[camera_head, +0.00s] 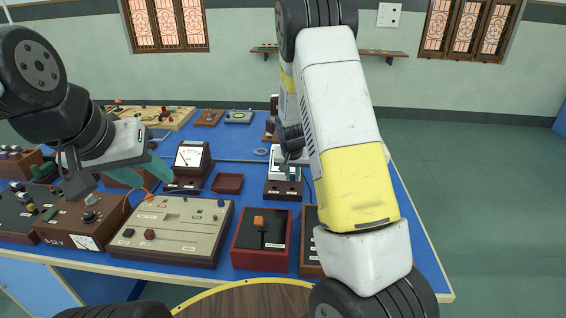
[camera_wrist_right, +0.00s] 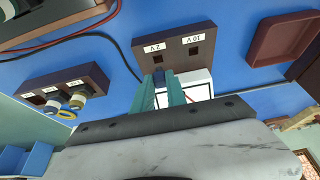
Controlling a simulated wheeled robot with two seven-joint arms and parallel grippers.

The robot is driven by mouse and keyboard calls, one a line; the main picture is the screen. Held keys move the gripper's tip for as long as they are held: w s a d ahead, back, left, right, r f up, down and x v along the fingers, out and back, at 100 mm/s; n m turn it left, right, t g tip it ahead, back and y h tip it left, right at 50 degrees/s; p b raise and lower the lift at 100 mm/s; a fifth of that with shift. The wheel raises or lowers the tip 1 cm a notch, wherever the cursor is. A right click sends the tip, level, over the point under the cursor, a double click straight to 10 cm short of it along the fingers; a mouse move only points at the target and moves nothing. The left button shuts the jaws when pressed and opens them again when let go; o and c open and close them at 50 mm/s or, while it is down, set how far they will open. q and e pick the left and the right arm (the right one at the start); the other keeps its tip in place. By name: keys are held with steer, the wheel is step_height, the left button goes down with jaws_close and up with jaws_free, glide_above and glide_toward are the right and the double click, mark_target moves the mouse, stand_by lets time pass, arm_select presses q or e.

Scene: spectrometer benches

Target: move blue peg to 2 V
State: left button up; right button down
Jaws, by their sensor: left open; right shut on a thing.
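In the right wrist view, the dark blue peg (camera_wrist_right: 159,76) is between the teal fingers of my right gripper (camera_wrist_right: 161,92), which is shut on it. The peg is at the edge of the 2 V socket (camera_wrist_right: 157,58) on a brown block (camera_wrist_right: 174,44); I cannot tell whether its tip is inside. The 10 V socket (camera_wrist_right: 193,50) beside it looks empty. In the head view the brown block (camera_head: 283,190) stands before a white meter, partly covered by my right arm. My left gripper (camera_head: 122,180) is open and empty over the left of the bench.
A red-brown tray (camera_head: 227,183) and a dial meter (camera_head: 190,157) stand left of the block. A beige panel (camera_head: 172,230), a power box (camera_head: 88,220) and a switch box (camera_head: 262,240) line the front of the blue bench (camera_head: 410,235). The bench's right end is clear.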

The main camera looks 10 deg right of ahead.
mark_target(292, 191)
steer(key=shift+f, duration=1.75)
steer(key=c, duration=1.3)
jaws_free()
steer(key=shift+o, duration=0.2)
steer(key=v, duration=0.7)
steer(key=shift+r, duration=0.35)
steer(key=shift+s+a, duration=0.1)
steer(key=shift+s, duration=0.05)
